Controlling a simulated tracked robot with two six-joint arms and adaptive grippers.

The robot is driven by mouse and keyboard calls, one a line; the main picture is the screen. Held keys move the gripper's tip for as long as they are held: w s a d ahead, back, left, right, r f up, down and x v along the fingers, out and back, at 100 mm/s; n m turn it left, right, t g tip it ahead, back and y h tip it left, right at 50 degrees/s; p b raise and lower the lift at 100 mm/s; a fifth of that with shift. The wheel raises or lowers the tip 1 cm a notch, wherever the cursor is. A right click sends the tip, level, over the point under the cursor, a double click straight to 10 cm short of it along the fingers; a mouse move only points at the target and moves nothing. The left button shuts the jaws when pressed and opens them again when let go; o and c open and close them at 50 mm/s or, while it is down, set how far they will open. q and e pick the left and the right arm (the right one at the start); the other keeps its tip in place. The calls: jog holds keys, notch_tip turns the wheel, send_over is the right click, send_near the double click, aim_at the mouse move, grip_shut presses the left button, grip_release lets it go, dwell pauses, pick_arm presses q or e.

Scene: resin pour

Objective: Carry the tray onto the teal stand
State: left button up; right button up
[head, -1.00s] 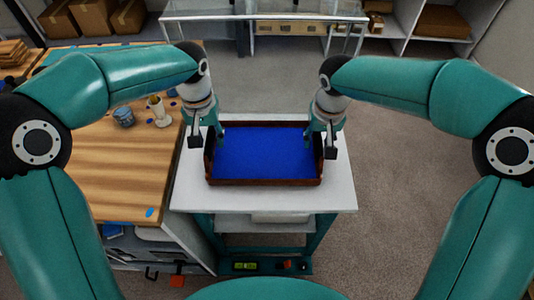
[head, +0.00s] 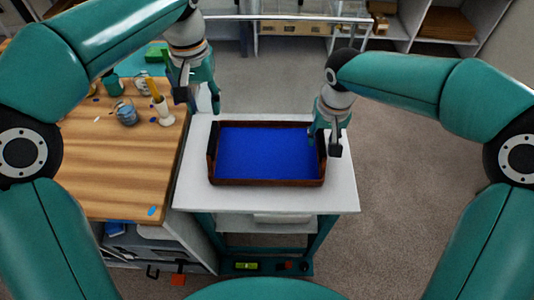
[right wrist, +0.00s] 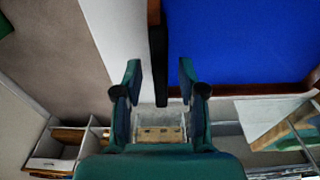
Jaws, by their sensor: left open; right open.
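The tray (head: 318,182) has brown walls and a blue floor. It lies flat on the white top of the teal-legged stand (head: 265,201), wholly within its edges. My left gripper (head: 199,97) is open and empty, above and beyond the tray's far left corner, clear of it. My right gripper (head: 324,143) is open at the tray's right side. In the right wrist view its open fingers (right wrist: 158,82) are on either side of a dark upright handle (right wrist: 158,50) on the tray's wall; I cannot tell whether they touch it.
The wooden workbench (head: 120,185) stands left of the stand, with a blue tin (head: 126,114) and a white cup (head: 164,115) holding a yellow tool. Shelves (head: 440,50) stand at the back. The floor (head: 420,180) on the right is clear.

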notch_tip(320, 180, up, 10)
jog(key=s, duration=0.1)
jog(key=shift+s+r, duration=0.15)
dwell(0.5)
